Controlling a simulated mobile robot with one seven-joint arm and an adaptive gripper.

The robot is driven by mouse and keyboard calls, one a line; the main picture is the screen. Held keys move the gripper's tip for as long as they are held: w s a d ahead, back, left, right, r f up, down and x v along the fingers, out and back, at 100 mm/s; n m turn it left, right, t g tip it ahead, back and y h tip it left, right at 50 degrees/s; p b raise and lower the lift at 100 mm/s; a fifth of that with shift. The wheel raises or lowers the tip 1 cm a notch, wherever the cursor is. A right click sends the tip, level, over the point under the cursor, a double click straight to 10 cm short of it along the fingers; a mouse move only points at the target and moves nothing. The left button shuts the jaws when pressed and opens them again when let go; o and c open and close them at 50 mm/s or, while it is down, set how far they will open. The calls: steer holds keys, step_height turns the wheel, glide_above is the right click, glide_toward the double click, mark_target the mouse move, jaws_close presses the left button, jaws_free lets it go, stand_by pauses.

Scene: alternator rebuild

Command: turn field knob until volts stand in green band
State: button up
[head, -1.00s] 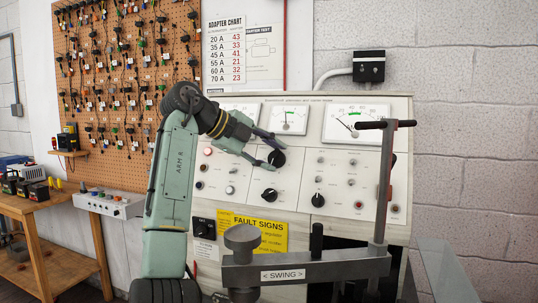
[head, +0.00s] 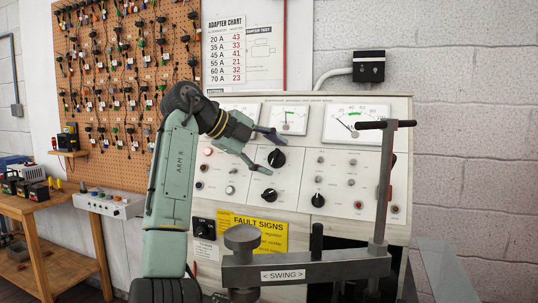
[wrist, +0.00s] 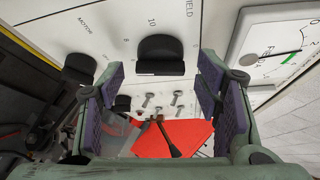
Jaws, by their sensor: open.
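The field knob is a round black knob (head: 277,158) below the middle meter. In the wrist view it is the black knob (wrist: 160,55) under the word FIELD, ahead of the fingers. My gripper (head: 270,153) is open and empty. Its purple pads (wrist: 160,88) stand apart, with a gap between them and the knob. I cannot read which meter shows volts.
Another black knob (wrist: 78,69), marked MOTOR, is left of the field knob in the wrist view. More knobs and switches fill the sloping panel (head: 335,205). A grey swing arm with a T-handle (head: 385,124) stands before the panel's right side.

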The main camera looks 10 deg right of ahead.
steer(key=shift+r, duration=0.1)
steer(key=v, duration=1.2)
